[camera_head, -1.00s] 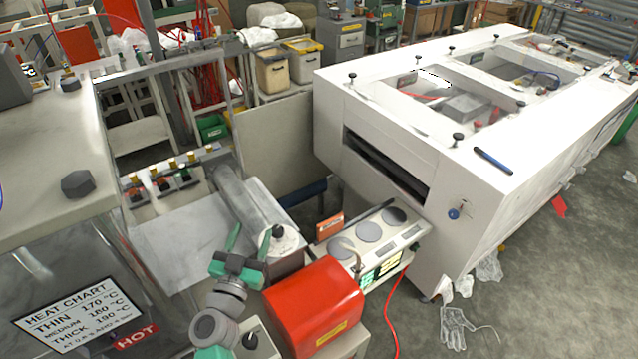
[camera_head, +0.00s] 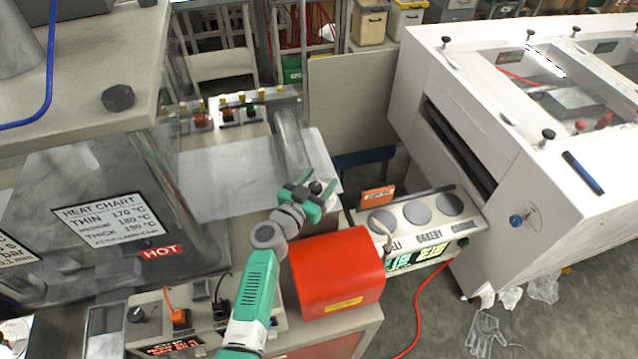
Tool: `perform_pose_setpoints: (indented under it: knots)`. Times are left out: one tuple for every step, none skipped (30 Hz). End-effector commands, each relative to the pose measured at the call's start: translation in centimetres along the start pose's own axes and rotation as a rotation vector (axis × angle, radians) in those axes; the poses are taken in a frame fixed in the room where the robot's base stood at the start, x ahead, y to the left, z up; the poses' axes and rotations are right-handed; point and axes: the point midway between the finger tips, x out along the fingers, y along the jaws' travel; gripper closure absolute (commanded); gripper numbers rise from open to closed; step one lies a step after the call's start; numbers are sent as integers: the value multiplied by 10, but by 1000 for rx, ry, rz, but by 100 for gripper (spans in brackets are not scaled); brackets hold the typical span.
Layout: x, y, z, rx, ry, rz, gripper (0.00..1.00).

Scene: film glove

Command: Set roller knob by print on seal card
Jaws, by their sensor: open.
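A small black knob (camera_head: 316,187) stands on the pale-topped box beside the inclined metal roller or tube. My gripper (camera_head: 304,190) is open at this knob, its green fingers on either side in the picture; contact cannot be told. The knob's dial is mostly hidden by my gripper. A small orange card (camera_head: 378,196) stands at the back edge of the white unit with grey discs; its print is too small to read. A white heat chart (camera_head: 110,218) on the left machine reads thin 170, medium 180, thick 190 °C. Which one is the seal card is unclear.
A red housing (camera_head: 337,270) sits just in front of my gripper. The white disc unit (camera_head: 455,235) with lit green displays is to its right. A large white machine (camera_head: 440,70) with a blue knob (camera_head: 516,221) stands at right. A HOT label (camera_head: 162,251) marks the left machine.

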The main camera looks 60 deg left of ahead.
Motion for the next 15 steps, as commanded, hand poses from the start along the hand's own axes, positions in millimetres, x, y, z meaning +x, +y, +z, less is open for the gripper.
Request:
perform_pose_setpoints:
  knots:
    - [1,0,0,0,1,0,45]
    - [2,0,-1,0,1,0,45]
    - [2,0,-1,0,1,0,45]
    - [2,0,-1,0,1,0,45]
    - [2,0,-1,0,1,0,45]
    - [2,0,-1,0,1,0,45]
    - [1,0,-1,0,0,0,45]
    - [1,0,-1,0,0,0,50]
    - [1,0,-1,0,0,0,58]
    - [1,0,-1,0,0,0,64]
    - [1,0,-1,0,0,0,70]
    - [1,0,-1,0,0,0,78]
    - [1,0,-1,0,0,0,84]
    - [1,0,-1,1,0,0,89]
    - [1,0,-1,0,0,0,89]
